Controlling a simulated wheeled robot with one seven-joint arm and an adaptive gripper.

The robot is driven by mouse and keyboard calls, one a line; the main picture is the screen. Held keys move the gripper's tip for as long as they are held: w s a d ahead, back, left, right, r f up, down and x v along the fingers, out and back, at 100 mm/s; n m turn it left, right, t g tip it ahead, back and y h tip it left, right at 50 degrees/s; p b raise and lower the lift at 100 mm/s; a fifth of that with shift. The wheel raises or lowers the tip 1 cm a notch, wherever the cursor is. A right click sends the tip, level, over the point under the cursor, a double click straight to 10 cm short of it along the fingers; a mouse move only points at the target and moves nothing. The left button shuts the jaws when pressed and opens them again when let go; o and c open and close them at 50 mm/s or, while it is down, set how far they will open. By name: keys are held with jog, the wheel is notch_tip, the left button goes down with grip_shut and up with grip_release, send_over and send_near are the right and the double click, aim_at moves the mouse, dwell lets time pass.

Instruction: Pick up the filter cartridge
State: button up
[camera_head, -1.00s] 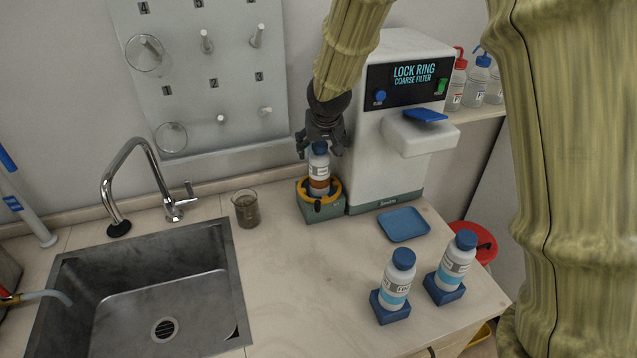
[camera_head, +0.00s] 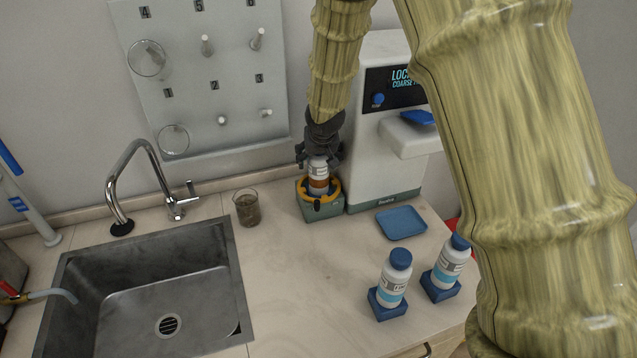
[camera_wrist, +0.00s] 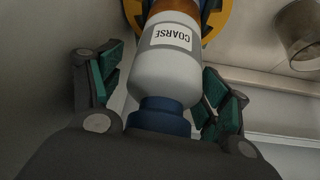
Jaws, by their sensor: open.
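The filter cartridge (camera_head: 318,176) is a white bottle with an orange-brown band, standing upright in a green base with a yellow ring (camera_head: 330,205), beside the white machine. In the wrist view the cartridge (camera_wrist: 165,72) shows a label reading COARSE and a blue cap. My gripper (camera_head: 320,160) is above the cartridge with its fingers down around the cap and upper body. In the wrist view the gripper's green-padded fingers (camera_wrist: 165,100) stand on both sides of the bottle with gaps, open. The cap is hidden in the head view.
The white machine (camera_head: 385,170) stands close on the right of the base. A beaker (camera_head: 247,208) of brown liquid is on the left, near the sink (camera_head: 150,285). A blue tray (camera_head: 401,223) and two blue-capped bottles in blue holders (camera_head: 388,303) are at the front right.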

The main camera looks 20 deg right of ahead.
grip_shut()
dwell(0.4)
jog(key=shift+r, duration=0.15)
